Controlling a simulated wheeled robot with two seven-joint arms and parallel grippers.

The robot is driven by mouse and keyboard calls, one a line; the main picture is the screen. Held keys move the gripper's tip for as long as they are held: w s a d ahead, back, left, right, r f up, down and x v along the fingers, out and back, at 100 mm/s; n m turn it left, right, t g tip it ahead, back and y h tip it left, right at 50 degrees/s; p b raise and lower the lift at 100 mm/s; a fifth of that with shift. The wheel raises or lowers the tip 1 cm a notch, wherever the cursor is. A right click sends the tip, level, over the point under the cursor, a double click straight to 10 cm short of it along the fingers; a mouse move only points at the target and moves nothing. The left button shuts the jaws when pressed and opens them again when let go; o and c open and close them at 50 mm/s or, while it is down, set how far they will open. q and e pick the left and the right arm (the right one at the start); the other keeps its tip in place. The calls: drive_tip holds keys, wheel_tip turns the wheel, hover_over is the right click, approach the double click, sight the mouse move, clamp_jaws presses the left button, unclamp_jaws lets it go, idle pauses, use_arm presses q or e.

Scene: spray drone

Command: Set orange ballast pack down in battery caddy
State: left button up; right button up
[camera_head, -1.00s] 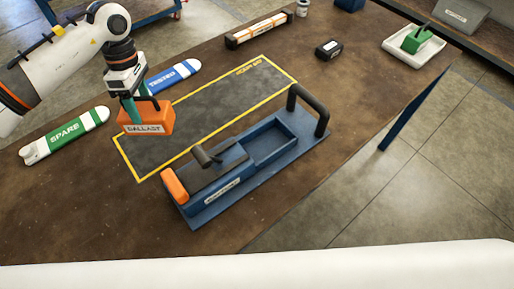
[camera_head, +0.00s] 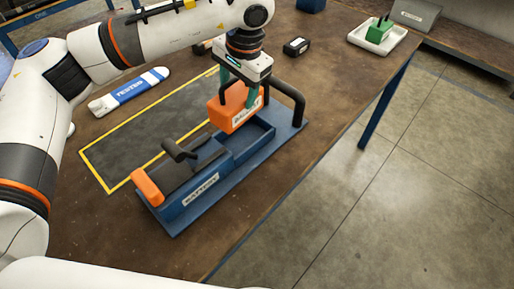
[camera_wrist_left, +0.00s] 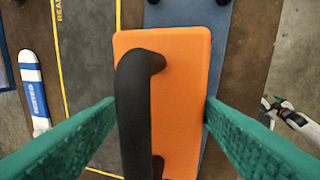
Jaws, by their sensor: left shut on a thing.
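The orange ballast pack (camera_head: 226,112) hangs in my left gripper (camera_head: 238,88), whose teal fingers are shut on it. In the left wrist view the pack (camera_wrist_left: 185,95) lies between the two fingers, its black handle on top. The blue battery caddy (camera_head: 206,196) stands on the table. The pack is above the caddy's open far compartment (camera_head: 255,139), just in front of the black end handle; the gap below it is hard to judge. The visible part of that compartment is empty. A small white and black arm end (camera_wrist_left: 288,115), apparently mine, shows at the right of the wrist view; its jaws are unclear.
The caddy's near part carries a black lever (camera_head: 178,150) and an orange end block (camera_head: 147,187). A yellow-outlined dark mat (camera_head: 130,150) lies bare beside it.

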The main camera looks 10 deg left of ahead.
sight(243, 108)
use_arm(q)
drive_tip(key=shift+d+m, duration=0.35)
drive_tip(key=shift+m, duration=0.05)
wheel_tip(243, 108, down, 6)
drive_tip(key=shift+r, duration=0.1)
drive_tip(key=shift+f+p, duration=0.35)
drive_tip(key=shift+f, duration=1.65)
drive_tip(key=shift+d, duration=0.1)
drive_tip(key=shift+f, duration=0.15)
drive_tip(key=o, duration=1.6)
drive_tip(key=shift+c, duration=0.2)
